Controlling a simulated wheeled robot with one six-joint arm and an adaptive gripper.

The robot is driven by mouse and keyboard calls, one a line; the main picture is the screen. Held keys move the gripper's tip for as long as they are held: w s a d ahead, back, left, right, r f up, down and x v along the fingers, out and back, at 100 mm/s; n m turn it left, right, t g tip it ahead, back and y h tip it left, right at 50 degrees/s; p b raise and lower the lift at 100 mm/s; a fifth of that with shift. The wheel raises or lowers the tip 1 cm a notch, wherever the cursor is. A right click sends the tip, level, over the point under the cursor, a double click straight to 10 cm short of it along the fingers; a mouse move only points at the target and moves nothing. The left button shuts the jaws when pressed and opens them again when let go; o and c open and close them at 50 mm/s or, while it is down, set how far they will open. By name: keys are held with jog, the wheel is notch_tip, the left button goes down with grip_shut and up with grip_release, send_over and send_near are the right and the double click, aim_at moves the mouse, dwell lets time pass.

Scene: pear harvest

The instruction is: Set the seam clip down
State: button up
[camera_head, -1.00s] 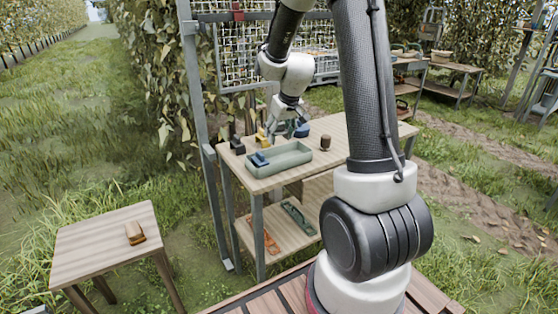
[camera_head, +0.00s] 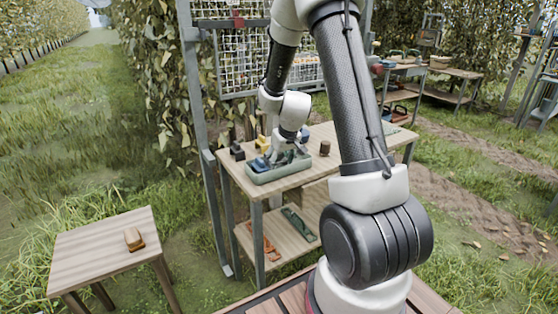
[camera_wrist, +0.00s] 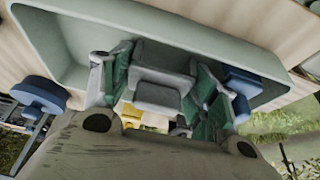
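My gripper (camera_head: 280,158) is low over the grey-green tray (camera_head: 285,176) on the workbench. In the wrist view its green-padded fingers (camera_wrist: 163,82) close on both sides of a grey stepped block (camera_wrist: 162,55), which I take to be the seam clip. It is inside the tray's outline (camera_wrist: 50,40); I cannot tell whether it touches the floor. A blue clip-like piece (camera_wrist: 242,82) lies in the tray beside the right finger. In the head view my gripper hides the held piece.
On the bench (camera_head: 345,150) stand a dark piece (camera_head: 237,152), a yellow piece (camera_head: 262,143) and a brown cup-like piece (camera_head: 325,148). Another blue piece (camera_wrist: 38,94) stands outside the tray. Orange and green tools lie on the lower shelf (camera_head: 280,238). A small table (camera_head: 95,250) holds a brown object (camera_head: 134,239).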

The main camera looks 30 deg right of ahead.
jog(key=shift+r, duration=0.1)
jog(key=s+a+r, duration=0.2)
jog(key=s+r, duration=0.6)
jog(key=r, duration=0.2)
jog(key=s+a+r, duration=0.2)
jog(key=s+r, duration=0.5)
jog(key=r, duration=0.4)
jog(key=s+a+r, duration=0.1)
jog(key=s+r, duration=0.1)
jog(key=s, duration=1.4)
jog(key=shift+a+r, duration=0.35)
